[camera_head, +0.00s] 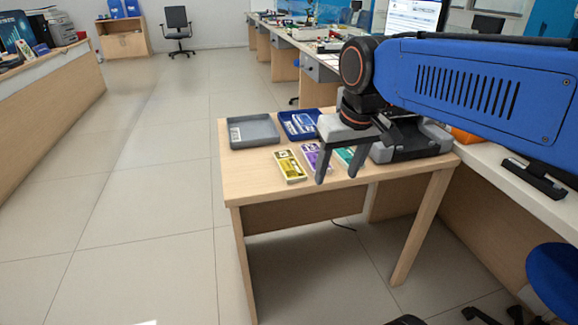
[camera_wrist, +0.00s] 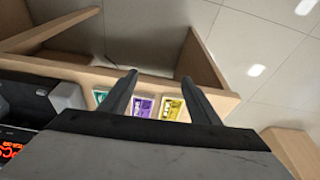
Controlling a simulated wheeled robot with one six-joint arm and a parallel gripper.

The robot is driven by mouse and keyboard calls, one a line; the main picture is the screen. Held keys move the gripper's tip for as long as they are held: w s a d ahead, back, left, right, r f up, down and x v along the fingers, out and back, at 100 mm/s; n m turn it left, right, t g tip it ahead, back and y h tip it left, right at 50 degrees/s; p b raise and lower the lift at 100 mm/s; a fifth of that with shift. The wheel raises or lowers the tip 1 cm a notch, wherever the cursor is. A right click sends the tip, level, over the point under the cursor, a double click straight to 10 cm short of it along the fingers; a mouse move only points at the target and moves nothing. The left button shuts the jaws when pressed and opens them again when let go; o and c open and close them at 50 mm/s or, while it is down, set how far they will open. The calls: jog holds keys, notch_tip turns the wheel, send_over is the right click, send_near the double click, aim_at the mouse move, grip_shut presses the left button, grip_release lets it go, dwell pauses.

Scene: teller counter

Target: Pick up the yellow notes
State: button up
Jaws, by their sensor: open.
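The yellow notes (camera_head: 290,166) lie flat on the small wooden table, leftmost in a row of three bundles. They also show in the wrist view (camera_wrist: 174,109), between my fingers and close to the one on the right. My gripper (camera_head: 338,178) is open and empty, with its fingers pointing down. In the head view it is to the right of the yellow notes and in front of the purple and green bundles. In the wrist view my two fingers (camera_wrist: 160,80) stand apart.
Purple notes (camera_head: 312,157) and green notes (camera_head: 345,155) lie right of the yellow ones, partly hidden by my fingers. A grey tray (camera_head: 253,143) and a blue tray (camera_head: 287,128) stand behind. A dark machine (camera_head: 412,150) stands at right. The table's front left (camera_head: 245,185) is bare.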

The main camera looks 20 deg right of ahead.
jog(key=w+a+r+g, duration=0.1)
jog(key=w+a+r, duration=0.1)
jog(key=w+r, duration=0.55)
notch_tip(320, 180, up, 2)
jog(key=g, duration=0.2)
send_over(289, 163)
notch_tip(289, 163, down, 12)
jog(key=shift+s+a+r, duration=0.1)
jog(key=shift+a+r, duration=0.05)
jog(key=shift+r, duration=0.1)
jog(key=shift+f, duration=2.7)
jog(key=c, duration=0.8)
